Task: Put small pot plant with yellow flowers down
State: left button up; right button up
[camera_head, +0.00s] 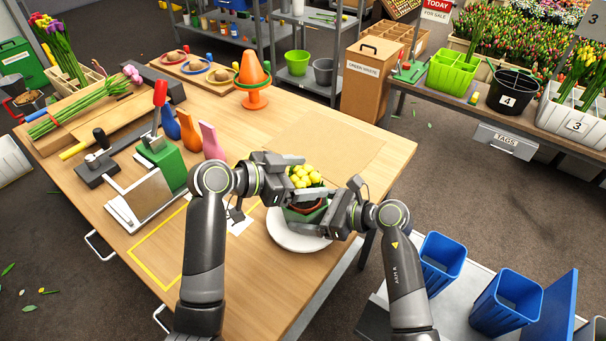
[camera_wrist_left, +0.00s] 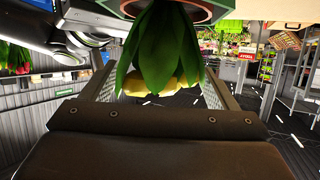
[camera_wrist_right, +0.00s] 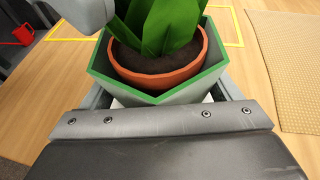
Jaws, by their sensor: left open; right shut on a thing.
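The small pot plant has yellow flowers (camera_head: 306,176), green leaves (camera_wrist_left: 163,45) and a terracotta pot (camera_wrist_right: 160,75) with dark soil. The terracotta pot sits inside a grey angular planter with a green rim (camera_wrist_right: 155,97). My right gripper (camera_head: 318,217) is shut on the planter and holds it upright over a white round plate (camera_head: 284,233). I cannot tell whether planter and plate touch. My left gripper (camera_head: 305,177) is open at the height of the flowers, with flowers and leaves between its fingers in the left wrist view (camera_wrist_left: 160,85).
A yellow outlined rectangle (camera_head: 155,255) lies on the wooden table left of the plate. A brown mat (camera_head: 325,145) lies behind the plant. Coloured bottles (camera_head: 190,130) and a green device (camera_head: 163,160) stand at left. Blue bins (camera_head: 505,300) are at lower right, beyond the table edge.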

pick_arm(q)
jog(key=shift+r, duration=0.1)
jog(key=shift+s+a+r, duration=0.1)
jog(key=shift+a, duration=0.1)
jog(key=v, duration=1.1)
jog(key=shift+a+r, duration=0.2)
jog(key=shift+a, duration=0.05)
jog(key=shift+s, duration=0.1)
